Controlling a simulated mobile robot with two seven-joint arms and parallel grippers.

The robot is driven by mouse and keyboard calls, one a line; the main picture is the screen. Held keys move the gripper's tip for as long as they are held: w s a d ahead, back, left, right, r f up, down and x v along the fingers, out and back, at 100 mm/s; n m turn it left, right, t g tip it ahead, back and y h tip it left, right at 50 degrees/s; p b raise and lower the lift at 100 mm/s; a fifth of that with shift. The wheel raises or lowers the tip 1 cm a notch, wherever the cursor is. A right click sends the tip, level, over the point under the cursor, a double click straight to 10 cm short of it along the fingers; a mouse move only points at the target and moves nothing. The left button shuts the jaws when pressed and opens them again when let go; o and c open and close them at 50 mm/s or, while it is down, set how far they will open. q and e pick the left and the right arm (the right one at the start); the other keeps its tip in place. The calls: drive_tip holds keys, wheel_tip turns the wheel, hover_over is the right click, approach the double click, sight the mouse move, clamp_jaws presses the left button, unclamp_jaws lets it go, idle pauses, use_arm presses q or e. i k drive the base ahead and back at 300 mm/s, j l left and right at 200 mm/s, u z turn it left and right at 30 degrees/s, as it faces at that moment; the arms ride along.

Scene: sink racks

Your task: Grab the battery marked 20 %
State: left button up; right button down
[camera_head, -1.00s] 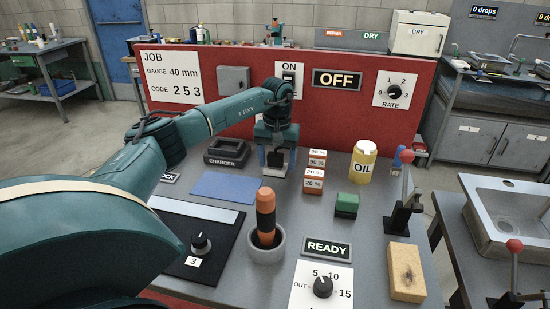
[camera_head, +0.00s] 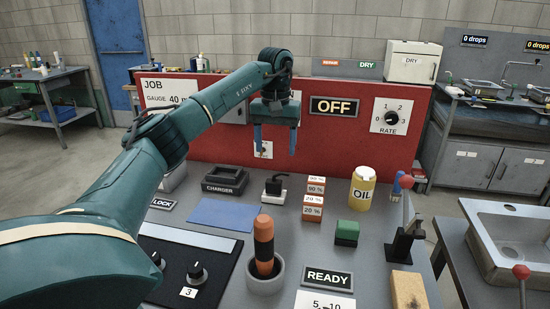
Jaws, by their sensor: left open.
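The battery marked 20 % (camera_head: 312,212) is a small orange-and-white block standing on the grey bench, right of the middle. A similar battery marked 90 % (camera_head: 315,189) stands right behind it. My left gripper (camera_head: 275,150) is open and empty, its two blue fingers pointing down. It hangs above the back of the bench in front of the red panel, up and to the left of both batteries. The charger (camera_head: 225,181) is a dark tray left of the gripper. My right gripper is out of view.
A black-handled thing on a white base (camera_head: 275,189) stands below the gripper. An orange-handled tool in a grey cup (camera_head: 265,272) is in front. A green block (camera_head: 347,233) and yellow oil can (camera_head: 362,187) stand right of the batteries. A blue mat (camera_head: 215,214) lies left.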

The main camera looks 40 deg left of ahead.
sight(312, 206)
drive_tip(key=k, duration=1.5)
